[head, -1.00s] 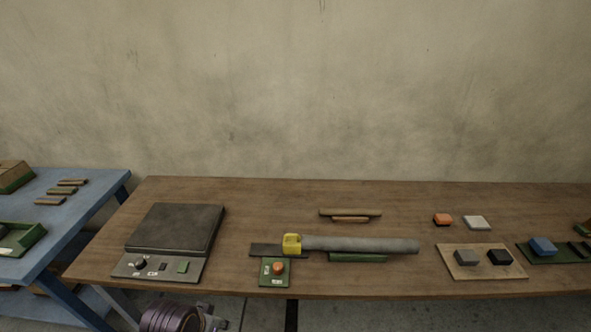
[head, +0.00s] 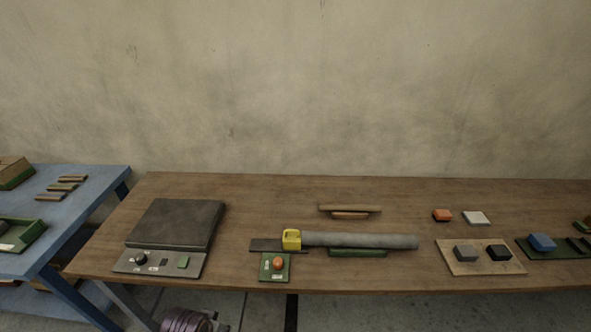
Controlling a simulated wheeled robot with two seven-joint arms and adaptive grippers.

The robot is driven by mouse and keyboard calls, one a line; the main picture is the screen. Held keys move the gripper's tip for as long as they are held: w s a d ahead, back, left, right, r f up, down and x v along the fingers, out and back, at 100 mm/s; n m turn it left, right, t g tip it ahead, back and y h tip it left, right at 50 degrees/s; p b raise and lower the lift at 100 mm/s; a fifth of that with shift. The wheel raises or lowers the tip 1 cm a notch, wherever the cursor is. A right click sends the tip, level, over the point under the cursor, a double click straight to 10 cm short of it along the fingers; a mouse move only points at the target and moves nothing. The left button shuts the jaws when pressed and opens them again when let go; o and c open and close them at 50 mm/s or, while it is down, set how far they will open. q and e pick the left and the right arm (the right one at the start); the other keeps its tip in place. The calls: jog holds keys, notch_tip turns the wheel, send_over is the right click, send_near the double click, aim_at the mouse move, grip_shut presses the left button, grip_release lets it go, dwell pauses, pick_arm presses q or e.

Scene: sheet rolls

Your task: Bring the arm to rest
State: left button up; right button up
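One of my arms (head: 187,320) shows only as a dark purplish ribbed part at the bottom edge, left of centre, below the front edge of the brown table. Its gripper fingers cannot be made out. My other arm is out of the picture. On the table (head: 270,200), a grey roll (head: 360,241) lies across the middle with a yellow block (head: 291,240) at its left end. No gripper touches the roll or the yellow block.
A dark flat plate device (head: 175,224) with a control panel sits at the left. A green box with an orange button (head: 277,264) is at the front edge. Coloured blocks (head: 540,243) lie at the right. A blue table (head: 70,215) stands at the left.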

pick_arm(q)
jog(key=s+f+g, duration=0.1)
jog(key=s+f, duration=0.2)
jog(key=f, duration=1.1)
jog(key=s+f, duration=0.3)
jog(key=f, duration=1)
jog(key=s+a+f, duration=0.2)
jog(key=s+f, duration=0.6)
jog(key=s, duration=0.2)
jog(key=s+a+f+g, duration=0.1)
jog(key=s+a+f, duration=0.1)
jog(key=s+f, duration=0.7)
jog(key=shift+s+a, duration=0.2)
jog(key=shift+s, duration=0.6)
